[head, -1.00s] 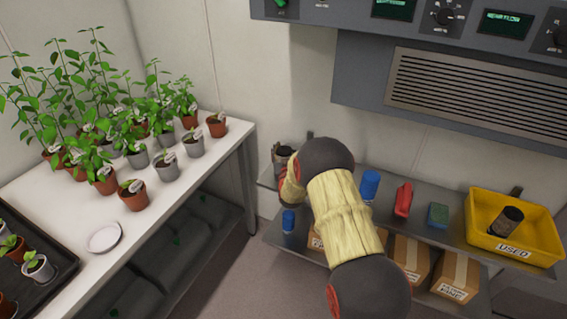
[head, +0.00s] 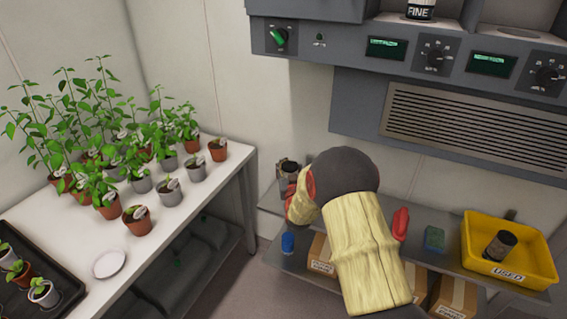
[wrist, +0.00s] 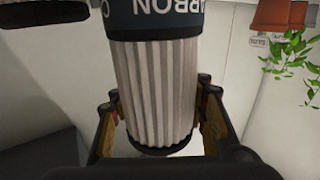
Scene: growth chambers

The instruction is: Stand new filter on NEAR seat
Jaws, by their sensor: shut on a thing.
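In the wrist view my gripper (wrist: 158,102) is shut on a filter (wrist: 155,80), with one finger on each side of its pale pleated body. The filter has a dark band with upside-down white letters, partly cut off, that seem to read CARBON. Another filter labelled FINE (head: 420,11) stands on top of the grey control housing, cut off by the top edge. A round seat-like patch (head: 517,36) shows bare to its right. I cannot read which seat is NEAR.
A yellow bin (head: 545,274) marked USED holds a dark cylinder (head: 500,246). A red item (head: 400,224), a green-blue block (head: 434,239) and a dark cylindrical thing (head: 288,168) are around the shelf. Boxes sit below. A white table (head: 190,225) with potted plants is left.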

